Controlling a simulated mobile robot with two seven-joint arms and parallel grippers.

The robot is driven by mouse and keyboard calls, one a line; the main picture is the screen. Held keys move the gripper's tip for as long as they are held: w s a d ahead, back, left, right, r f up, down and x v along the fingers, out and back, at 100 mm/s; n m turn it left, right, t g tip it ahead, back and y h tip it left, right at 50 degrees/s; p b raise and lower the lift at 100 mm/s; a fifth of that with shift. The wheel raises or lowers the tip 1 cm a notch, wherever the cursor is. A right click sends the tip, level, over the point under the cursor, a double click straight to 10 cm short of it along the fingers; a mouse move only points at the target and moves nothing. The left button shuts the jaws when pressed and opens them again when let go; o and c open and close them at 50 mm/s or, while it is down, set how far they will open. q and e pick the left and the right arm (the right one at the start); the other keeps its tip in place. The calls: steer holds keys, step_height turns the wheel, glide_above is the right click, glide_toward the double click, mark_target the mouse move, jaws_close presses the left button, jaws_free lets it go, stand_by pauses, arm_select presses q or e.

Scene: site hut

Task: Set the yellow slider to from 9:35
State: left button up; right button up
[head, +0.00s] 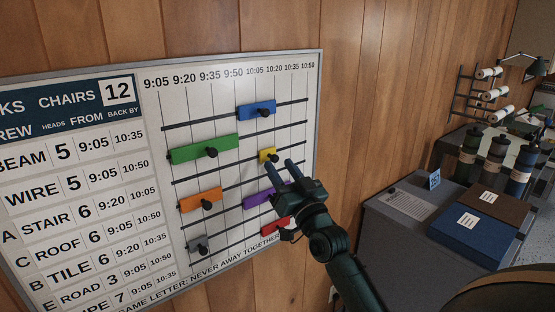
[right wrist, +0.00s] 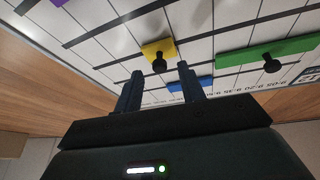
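The yellow slider (head: 266,154) is a short block with a dark knob on the third rail of the wall board (head: 320,80). Its left end sits roughly under the 10:05 heading, well right of 9:35. My right gripper (head: 281,166) is in front of the board, just below and right of the yellow slider. In the right wrist view its two fingers (right wrist: 160,76) are apart, with the yellow slider (right wrist: 155,47) and its knob showing between and beyond their tips. I cannot tell whether the tips reach around the knob. My left gripper is not in view.
The green slider (head: 204,149), blue slider (head: 257,110), orange slider (head: 199,199), purple slider (head: 258,199), red slider (head: 277,228) and grey slider (head: 197,244) sit on other rails. A grey cabinet (head: 390,235) with binders (head: 475,237) stands at right.

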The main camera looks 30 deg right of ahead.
mark_target(272, 157)
steer(key=shift+x, duration=1.2)
steer(key=shift+c, duration=0.4)
jaws_close()
